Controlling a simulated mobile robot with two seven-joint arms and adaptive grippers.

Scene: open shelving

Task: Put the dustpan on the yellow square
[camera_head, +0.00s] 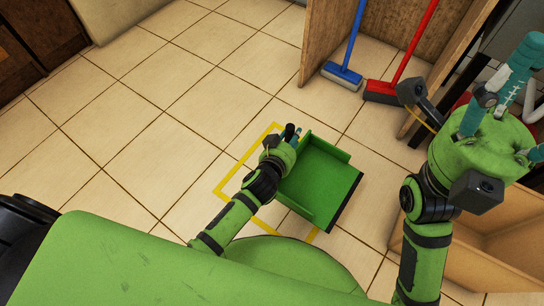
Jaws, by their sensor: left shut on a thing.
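The green dustpan (318,182) is in the middle of the head view, its dark front edge facing lower right. My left gripper (291,133) is shut on the dustpan at its upper left side; the hand hides the part it grips. The yellow square (231,175) is a taped outline on the floor. The dustpan overlaps its right part in the picture and hides some of the outline. I cannot tell whether the dustpan touches the floor. My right gripper (508,112) is at the right, its teal fingers spread, holding nothing visible.
A blue broom (343,73) and a red broom (385,91) stand behind, beside a wooden shelf panel (329,42). A wooden box-like shelf (475,262) is at the lower right. The tiled floor (140,120) at the left is clear.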

